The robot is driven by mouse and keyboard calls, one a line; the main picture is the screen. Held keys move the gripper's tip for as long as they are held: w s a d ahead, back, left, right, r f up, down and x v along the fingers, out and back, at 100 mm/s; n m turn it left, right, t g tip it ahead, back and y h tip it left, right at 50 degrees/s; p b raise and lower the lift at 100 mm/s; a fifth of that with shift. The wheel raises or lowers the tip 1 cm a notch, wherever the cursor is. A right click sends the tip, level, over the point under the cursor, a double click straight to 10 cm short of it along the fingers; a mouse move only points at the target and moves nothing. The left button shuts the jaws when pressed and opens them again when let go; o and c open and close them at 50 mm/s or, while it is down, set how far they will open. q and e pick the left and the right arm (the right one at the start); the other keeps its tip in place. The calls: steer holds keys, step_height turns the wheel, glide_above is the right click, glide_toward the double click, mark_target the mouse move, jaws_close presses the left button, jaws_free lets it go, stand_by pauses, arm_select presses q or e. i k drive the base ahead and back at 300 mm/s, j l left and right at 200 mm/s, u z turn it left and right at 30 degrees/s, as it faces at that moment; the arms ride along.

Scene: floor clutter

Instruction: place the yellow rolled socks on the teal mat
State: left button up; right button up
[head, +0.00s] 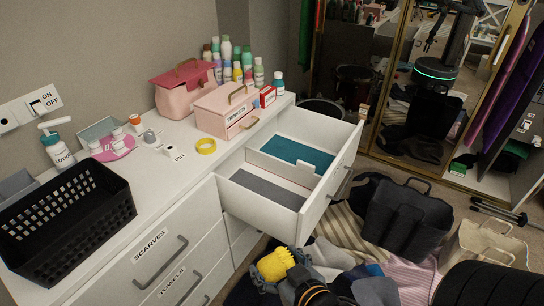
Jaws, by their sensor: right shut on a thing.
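The yellow rolled socks (274,265) show at the bottom centre, above the pile of clothes on the floor. My right gripper (290,268) comes in from the bottom edge and is shut on the socks; its fingers are mostly hidden. The teal mat (303,156) lines the far compartment of the open white drawer, up and to the right of the socks. The part of the mat that shows is bare. A low divider separates it from the near compartment with a grey mat (266,188). My left gripper is not in view.
The drawer's front panel (331,186) and white walls stand around the mats. The dresser top holds a black basket (62,226), a pink box (226,108) and a yellow ring (206,146). Clothes and a dark bag (408,218) cover the floor to the right.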

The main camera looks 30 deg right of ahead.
mark_target(317, 155)
steer(key=i+l+u, duration=0.15)
steer(key=l, duration=0.2)
steer(key=i+l+u, duration=0.15)
steer(key=l, duration=0.2)
steer(key=i+l+u, duration=0.15)
steer(key=l, duration=0.2)
steer(key=i+l+u, duration=0.15)
steer(key=l, duration=0.25)
steer(key=l+u, duration=0.15)
steer(key=l, duration=0.5)
steer(key=i+l, duration=0.15)
steer(key=l, duration=0.1)
